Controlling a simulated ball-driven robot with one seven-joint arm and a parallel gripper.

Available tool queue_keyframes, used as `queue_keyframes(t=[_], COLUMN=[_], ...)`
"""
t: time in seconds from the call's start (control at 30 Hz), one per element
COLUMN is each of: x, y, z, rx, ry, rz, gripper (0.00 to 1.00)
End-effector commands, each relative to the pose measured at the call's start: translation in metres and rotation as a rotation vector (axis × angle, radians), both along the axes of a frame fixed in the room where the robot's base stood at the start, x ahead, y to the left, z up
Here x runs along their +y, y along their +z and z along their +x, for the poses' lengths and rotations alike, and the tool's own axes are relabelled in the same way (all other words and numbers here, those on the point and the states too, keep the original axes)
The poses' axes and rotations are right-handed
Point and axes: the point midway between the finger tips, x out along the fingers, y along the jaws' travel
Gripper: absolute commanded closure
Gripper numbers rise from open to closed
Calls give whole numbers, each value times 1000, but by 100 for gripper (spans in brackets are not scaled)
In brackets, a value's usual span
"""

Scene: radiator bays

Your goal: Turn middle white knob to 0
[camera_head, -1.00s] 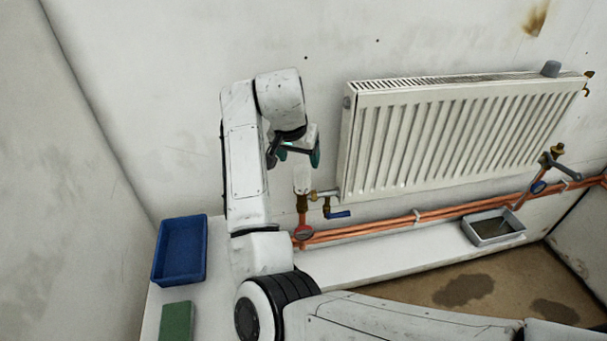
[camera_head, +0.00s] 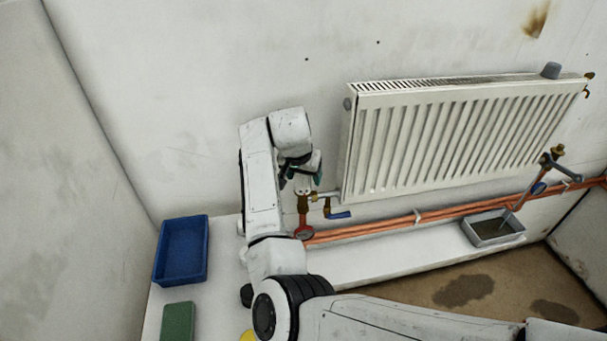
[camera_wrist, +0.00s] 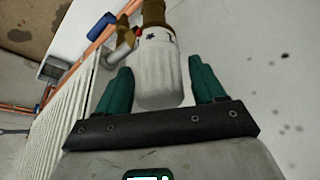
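The white ribbed knob (camera_wrist: 158,75) with dark markings near its collar stands between my gripper's teal fingers in the wrist view. My gripper (camera_wrist: 160,88) is open, with one finger on each side of the knob. A narrow gap shows at the right finger; whether the left one touches cannot be told. In the head view, my gripper (camera_head: 301,178) is at the valve left of the radiator and hides most of the knob. The brass valve body (camera_head: 303,204) shows below it. The number the knob points to cannot be read.
The white radiator (camera_head: 450,140) stands close on the right. A blue-handled tap (camera_head: 338,215) and copper pipes (camera_head: 400,222) lie below. A blue tray (camera_head: 181,250), a green block (camera_head: 177,323) and a grey tray (camera_head: 493,228) are on the ledge. The wall above is clear.

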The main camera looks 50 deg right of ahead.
Motion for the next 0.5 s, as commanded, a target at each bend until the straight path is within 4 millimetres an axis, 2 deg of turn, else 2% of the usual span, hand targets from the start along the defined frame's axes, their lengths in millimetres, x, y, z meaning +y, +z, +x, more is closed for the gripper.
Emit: queue_keyframes(t=[0.03,0.5], x=[0,0], y=[0,0], z=[0,0], rx=[0,0], ry=[0,0], rz=[0,0], gripper=[36,79])
